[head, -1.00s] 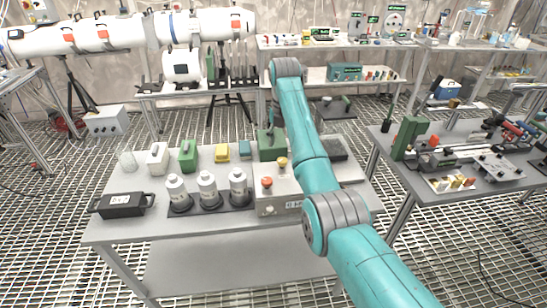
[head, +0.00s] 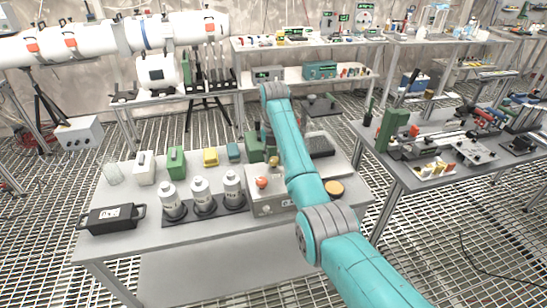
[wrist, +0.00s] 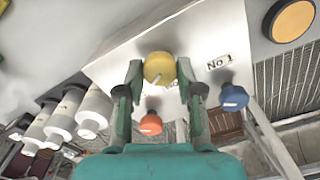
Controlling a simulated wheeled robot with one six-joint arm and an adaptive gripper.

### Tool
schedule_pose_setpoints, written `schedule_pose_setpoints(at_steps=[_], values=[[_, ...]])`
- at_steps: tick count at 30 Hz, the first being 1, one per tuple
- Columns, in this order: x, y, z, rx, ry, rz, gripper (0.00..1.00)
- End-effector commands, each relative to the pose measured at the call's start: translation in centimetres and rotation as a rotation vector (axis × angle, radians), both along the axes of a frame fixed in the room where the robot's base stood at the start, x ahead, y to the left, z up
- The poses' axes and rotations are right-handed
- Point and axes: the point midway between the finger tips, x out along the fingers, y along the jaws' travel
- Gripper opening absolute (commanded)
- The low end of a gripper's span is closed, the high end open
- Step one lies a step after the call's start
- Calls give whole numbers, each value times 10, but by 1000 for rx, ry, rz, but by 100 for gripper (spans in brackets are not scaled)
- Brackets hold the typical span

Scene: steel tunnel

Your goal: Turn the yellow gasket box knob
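The gasket box (head: 272,204) is a pale box at the table's front right, partly hidden by my arm in the head view. In the wrist view its white face (wrist: 205,35) carries a yellow knob (wrist: 159,67), an orange-red knob (wrist: 151,124) and a blue knob (wrist: 233,97). The orange-red knob (head: 262,182) also shows in the head view. My gripper (wrist: 159,72) is open, with one finger on each side of the yellow knob. I cannot tell whether either finger touches it. My arm mostly hides the gripper in the head view.
Three white bottles (head: 203,195) stand left of the box, near a black case (head: 110,218). Green (head: 176,162) and yellow (head: 210,157) containers stand behind. A tan disc (head: 334,188) lies right of my arm.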

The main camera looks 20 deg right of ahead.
Motion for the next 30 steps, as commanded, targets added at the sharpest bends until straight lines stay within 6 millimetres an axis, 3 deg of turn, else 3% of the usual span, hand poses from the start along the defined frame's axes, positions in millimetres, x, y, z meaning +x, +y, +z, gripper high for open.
schedule_pose_setpoints(at_steps=[7, 18, 28, 29, 30], values=[[0, 0, 0, 1, 0, 25, 2], [0, 0, 0, 1, 0, 262, 2], [0, 0, 0, 0, -1, 277, 2], [0, 0, 0, 0, -1, 277, 42], [0, 0, 0, 0, -1, 277, 52]])
